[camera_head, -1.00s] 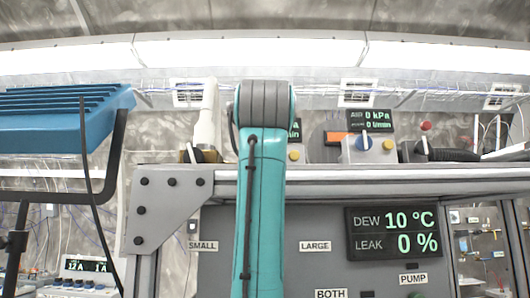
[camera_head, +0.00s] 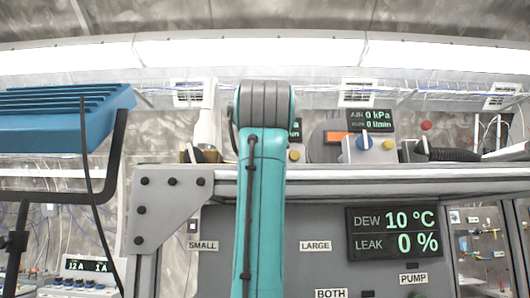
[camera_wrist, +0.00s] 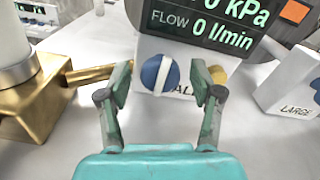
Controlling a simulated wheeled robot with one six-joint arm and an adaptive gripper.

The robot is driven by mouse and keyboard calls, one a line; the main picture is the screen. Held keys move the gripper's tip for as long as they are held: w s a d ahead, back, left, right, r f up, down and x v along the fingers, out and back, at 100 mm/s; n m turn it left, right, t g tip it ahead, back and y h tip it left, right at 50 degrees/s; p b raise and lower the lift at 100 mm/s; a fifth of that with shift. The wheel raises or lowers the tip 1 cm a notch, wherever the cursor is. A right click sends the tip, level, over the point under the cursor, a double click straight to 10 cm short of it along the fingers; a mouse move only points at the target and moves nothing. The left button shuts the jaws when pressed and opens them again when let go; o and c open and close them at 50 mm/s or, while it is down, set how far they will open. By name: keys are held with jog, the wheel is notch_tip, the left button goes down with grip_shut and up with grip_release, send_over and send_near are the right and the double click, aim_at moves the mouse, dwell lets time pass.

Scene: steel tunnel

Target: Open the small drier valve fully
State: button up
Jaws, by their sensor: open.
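In the wrist view a round blue valve knob (camera_wrist: 160,74) with a white bar sits on the front of a white box (camera_wrist: 151,47). The bar stands close to upright, its top leaning slightly right. My gripper (camera_wrist: 165,90) is open and empty, one finger to each side of the knob, with gaps showing. I cannot tell how deep the fingertips reach. In the head view my arm hides this knob and my gripper.
A brass fitting (camera_wrist: 37,104) with a pipe lies close left of my left finger. A yellow button (camera_wrist: 217,73) is behind the right finger. A box marked LARGE (camera_wrist: 287,82) stands at right. A dark display (camera_wrist: 208,25) reading flow 0 l/min is above the knob.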

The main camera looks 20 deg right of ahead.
jog(key=v, duration=1.2)
dwell(0.4)
